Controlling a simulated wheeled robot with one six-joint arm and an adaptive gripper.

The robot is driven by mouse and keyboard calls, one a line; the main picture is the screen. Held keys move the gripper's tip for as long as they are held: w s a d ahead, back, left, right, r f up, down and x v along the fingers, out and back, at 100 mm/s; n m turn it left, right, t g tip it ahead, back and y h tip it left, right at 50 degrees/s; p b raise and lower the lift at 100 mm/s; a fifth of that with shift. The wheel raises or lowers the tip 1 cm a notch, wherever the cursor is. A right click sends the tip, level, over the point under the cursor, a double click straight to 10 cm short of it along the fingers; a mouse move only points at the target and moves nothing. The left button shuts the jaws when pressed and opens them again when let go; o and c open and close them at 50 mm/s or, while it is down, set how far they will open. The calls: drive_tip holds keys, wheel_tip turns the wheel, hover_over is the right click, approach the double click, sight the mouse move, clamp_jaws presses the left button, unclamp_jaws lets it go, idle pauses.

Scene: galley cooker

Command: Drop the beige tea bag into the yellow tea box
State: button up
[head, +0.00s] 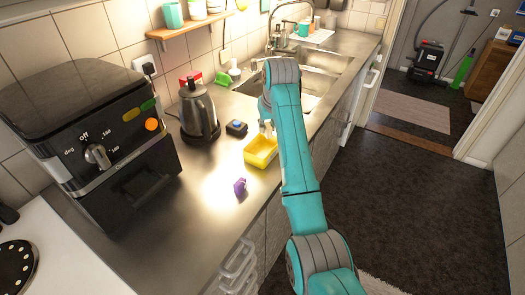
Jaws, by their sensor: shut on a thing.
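The yellow tea box (262,152), an open-topped tray, stands on the metal worktop near its front edge, in the middle of the head view. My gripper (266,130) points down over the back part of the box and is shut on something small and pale. This is likely the beige tea bag, but it is too small and too hidden by the gripper to make out clearly. I cannot tell how high it hangs above the box floor. No other beige tea bag shows on the worktop.
A small purple thing (240,187) lies on the worktop in front of the box. A small dark box with a blue top (236,128) and a kettle (198,112) stand to the left. A black air fryer (95,130) fills the near left. The sink (305,75) lies behind.

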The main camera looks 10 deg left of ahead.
drive_tip(key=o, duration=0.9)
drive_tip(key=shift+r, duration=0.15)
drive_tip(key=v, duration=0.7)
drive_tip(key=shift+s, duration=0.1)
